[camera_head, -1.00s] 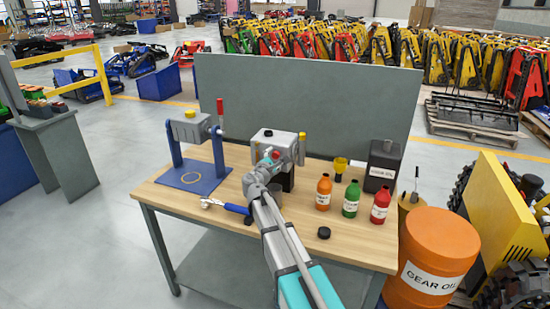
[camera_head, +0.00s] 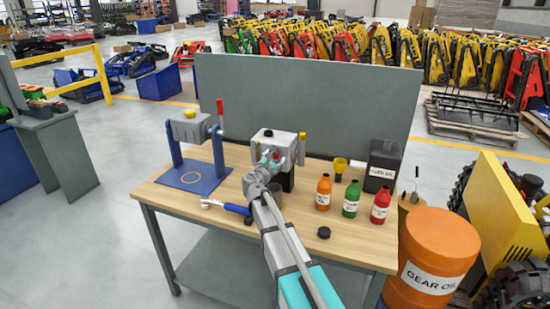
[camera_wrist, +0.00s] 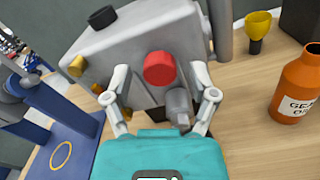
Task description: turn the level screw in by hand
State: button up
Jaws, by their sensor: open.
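A grey gearbox housing (camera_head: 276,140) stands on the wooden bench, and its near face fills much of the wrist view (camera_wrist: 130,50). A red round screw head (camera_wrist: 160,68) sits on that face; I take it as the level screw. How deep it sits cannot be told. My gripper (camera_wrist: 161,84) is open, with one finger on each side of the red head and visible gaps to it. In the head view my gripper (camera_head: 268,159) is at the housing's front. A yellow screw (camera_wrist: 76,66) is on the housing's left, and a black cap (camera_wrist: 102,17) is on top.
A grey spout-like part (camera_wrist: 178,105) sits just below the red head, near the right finger. A blue stand (camera_head: 194,178) with a second housing is to the left. Orange (camera_head: 323,193), green (camera_head: 351,200) and red (camera_head: 380,203) bottles stand right.

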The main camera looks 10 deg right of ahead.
jog(key=n, duration=0.3)
jog(key=shift+n, duration=0.3)
dwell(0.3)
jog(key=c, duration=0.9)
jog(key=shift+m, duration=1.8)
jog(key=shift+c, duration=0.2)
jog(key=m, duration=0.3)
jog(key=shift+m, duration=1.6)
